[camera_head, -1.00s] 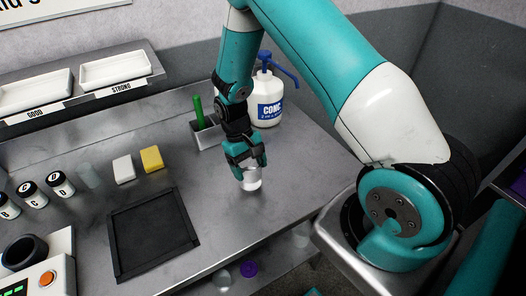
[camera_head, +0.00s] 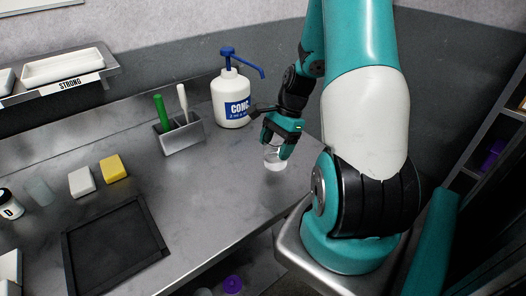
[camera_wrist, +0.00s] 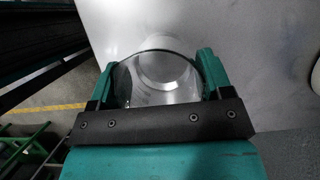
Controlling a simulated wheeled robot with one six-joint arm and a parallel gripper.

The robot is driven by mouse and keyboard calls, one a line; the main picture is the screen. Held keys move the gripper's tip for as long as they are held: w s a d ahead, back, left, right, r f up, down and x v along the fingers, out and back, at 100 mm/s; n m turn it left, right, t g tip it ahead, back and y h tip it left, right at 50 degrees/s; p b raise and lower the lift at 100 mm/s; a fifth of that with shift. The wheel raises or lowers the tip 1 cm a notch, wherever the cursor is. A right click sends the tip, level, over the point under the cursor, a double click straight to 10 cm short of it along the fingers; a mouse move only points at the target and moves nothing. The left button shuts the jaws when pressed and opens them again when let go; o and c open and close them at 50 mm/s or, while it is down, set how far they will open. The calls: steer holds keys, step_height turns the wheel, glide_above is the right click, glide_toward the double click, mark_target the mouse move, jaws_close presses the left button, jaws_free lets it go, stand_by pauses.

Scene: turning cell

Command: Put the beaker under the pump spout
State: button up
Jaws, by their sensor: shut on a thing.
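A clear beaker (camera_head: 275,158) is held upright near the right end of the steel bench; I cannot tell whether its base touches the bench. My gripper (camera_head: 279,143) is shut on its upper part. In the wrist view the beaker (camera_wrist: 160,75) sits between the two teal fingers of my gripper (camera_wrist: 157,82). The white pump bottle (camera_head: 231,100), labelled CONC, stands behind and to the left of the beaker. Its blue spout (camera_head: 248,62) points right, toward my arm. The beaker is in front of the bottle, not below the spout tip.
A grey caddy (camera_head: 182,138) with a green-handled and a white-handled tool stands left of the bottle. A white block (camera_head: 82,181), a yellow sponge (camera_head: 114,168) and a black tray (camera_head: 117,246) lie further left. The bench (camera_head: 215,195) in front of the caddy is clear.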

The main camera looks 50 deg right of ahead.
steer(key=s+d+m+t+h+b, duration=0.2)
steer(key=s+d+m+t+b, duration=0.15)
steer(key=s+m, duration=0.35)
steer(key=shift+w+d+f+m+g+p, duration=0.1)
steer(key=shift+w+d+f+m+p, duration=0.65)
steer(key=shift+w, duration=2.3)
steer(key=shift+w+d+f+g+p, duration=0.25)
steer(key=shift+w+d+p, duration=1)
steer(key=shift+w, duration=1.75)
steer(key=shift+w+d+f+m+p, duration=0.45)
steer(key=shift+w+p, duration=0.9)
steer(key=shift+w, duration=1.7)
steer(key=shift+d+f, duration=0.1)
steer(key=shift+f, duration=0.05)
steer(key=shift+f, duration=0.1)
steer(key=o, duration=1)
